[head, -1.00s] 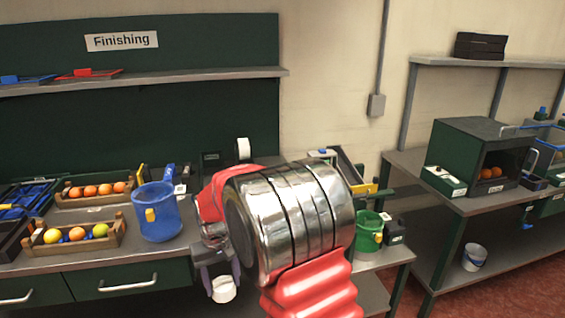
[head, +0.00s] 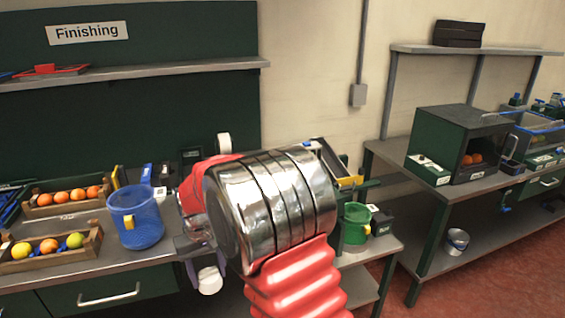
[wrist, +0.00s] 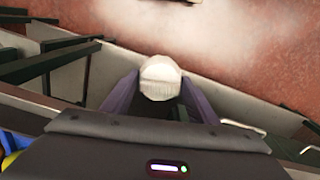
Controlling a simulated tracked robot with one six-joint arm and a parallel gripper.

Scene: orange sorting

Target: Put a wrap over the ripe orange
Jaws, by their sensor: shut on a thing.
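My gripper (wrist: 158,98) is shut on a small white rounded thing (wrist: 160,78), which may be the wrap; its kind is unclear. In the head view the white thing (head: 209,281) hangs between my purple fingers, in front of the bench edge. The orange fruit in the middle looks like the ripe orange. My gripper is well to the right of this crate.
A blue jug (head: 136,224) stands between the crate and my arm. A rear crate (head: 69,208) holds several oranges. A green jug (head: 355,225) stands to my arm's right. A separate bench at the right bears a dark green oven-like box (head: 440,143) with fruit inside.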

